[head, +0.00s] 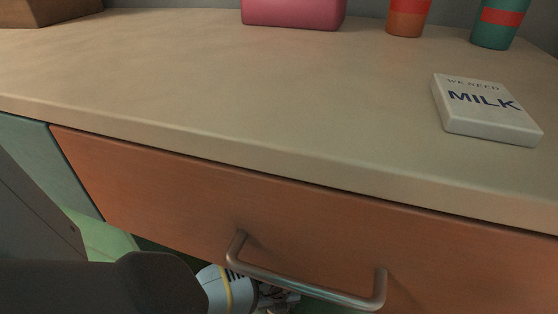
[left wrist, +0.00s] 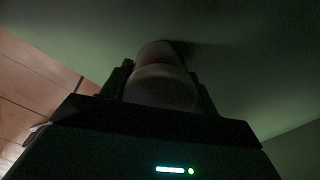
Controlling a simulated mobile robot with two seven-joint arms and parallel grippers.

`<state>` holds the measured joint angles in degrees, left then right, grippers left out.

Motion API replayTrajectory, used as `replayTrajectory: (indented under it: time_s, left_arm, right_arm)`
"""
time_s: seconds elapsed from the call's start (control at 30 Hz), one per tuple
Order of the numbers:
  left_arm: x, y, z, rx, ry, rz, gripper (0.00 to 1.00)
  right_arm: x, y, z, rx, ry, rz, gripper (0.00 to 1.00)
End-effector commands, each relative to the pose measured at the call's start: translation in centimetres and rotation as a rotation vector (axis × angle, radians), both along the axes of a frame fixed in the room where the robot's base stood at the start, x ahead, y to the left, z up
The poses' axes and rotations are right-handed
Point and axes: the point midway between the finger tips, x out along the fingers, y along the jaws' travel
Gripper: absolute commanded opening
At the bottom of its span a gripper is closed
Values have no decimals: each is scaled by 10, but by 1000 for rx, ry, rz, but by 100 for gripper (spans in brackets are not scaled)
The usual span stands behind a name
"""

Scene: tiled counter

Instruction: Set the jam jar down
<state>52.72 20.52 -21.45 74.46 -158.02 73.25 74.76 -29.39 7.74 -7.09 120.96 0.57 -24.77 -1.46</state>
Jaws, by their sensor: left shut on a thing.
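My left gripper (left wrist: 160,84) is shut on the jam jar (left wrist: 163,72), a pale rounded thing with a reddish part, between its two dark fingers in the dim left wrist view. The jar is close to a greenish surface; I cannot tell whether it touches it. In the head view my left arm comes in at the bottom left, and part of the hand (head: 276,297) shows low down behind the drawer handle. The jar is hidden in the head view. My right gripper is not in view.
The counter (head: 220,90) is mostly clear. A pink thing (head: 293,12) and two cups, orange (head: 407,20) and teal (head: 494,30), stand at the back. An orange drawer front with a metal handle (head: 300,284) is below the counter edge.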

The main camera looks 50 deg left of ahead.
Motion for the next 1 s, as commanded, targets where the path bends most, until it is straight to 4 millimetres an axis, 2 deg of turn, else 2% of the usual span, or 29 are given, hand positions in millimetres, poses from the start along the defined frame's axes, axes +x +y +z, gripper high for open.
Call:
replayTrajectory:
  time_s: [0.27,0.3,0.47,0.8,0.87,1.0]
  left_arm:
    - [1,0,-2,0,-2,0,25]
    - [0,0,-3,0,0,0,63]
    - [0,0,-2,0,0,0,82]
    - [0,0,1,0,-1,0,82]
    - [0,0,7,-1,-3,-1,82]
    - [1,0,30,0,-4,-1,82]
  right_arm:
    - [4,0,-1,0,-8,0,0]
    - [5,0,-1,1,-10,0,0]
    - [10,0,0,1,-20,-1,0]
    - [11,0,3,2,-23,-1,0]
    - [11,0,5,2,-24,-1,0]
    - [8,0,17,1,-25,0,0]
